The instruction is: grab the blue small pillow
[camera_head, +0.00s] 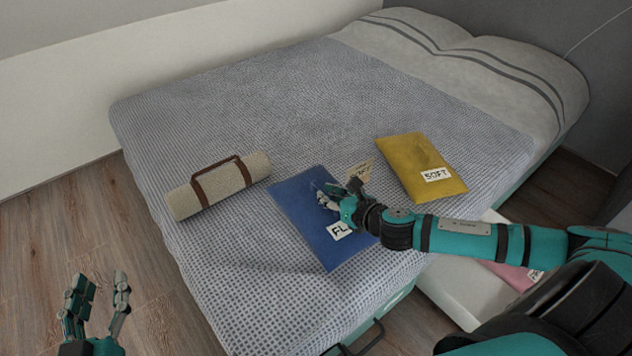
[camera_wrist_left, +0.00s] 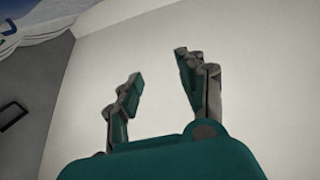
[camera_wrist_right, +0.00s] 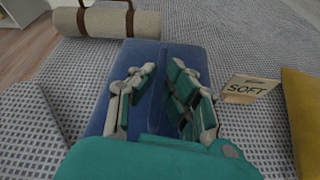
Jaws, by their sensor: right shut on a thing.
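The blue small pillow (camera_head: 300,205) lies on the bed in the head view, with a white label partly hidden by my right arm. My right gripper (camera_head: 328,198) is over its middle. In the right wrist view the blue pillow (camera_wrist_right: 150,62) lies between and beyond the fingers, and my right gripper (camera_wrist_right: 158,95) is shut on it, with a fold of cloth between the fingers. My left gripper (camera_head: 98,290) is raised over the floor at the lower left, fingers apart and empty. It also shows open in the left wrist view (camera_wrist_left: 160,85).
A yellow pillow (camera_head: 415,160) lies right of the blue one, with a small "SOFT" tag (camera_wrist_right: 248,88) between them. A rolled beige blanket (camera_head: 218,187) with brown straps lies to the left. An open drawer (camera_head: 455,290) with a pink item (camera_head: 512,274) is below the bed's edge.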

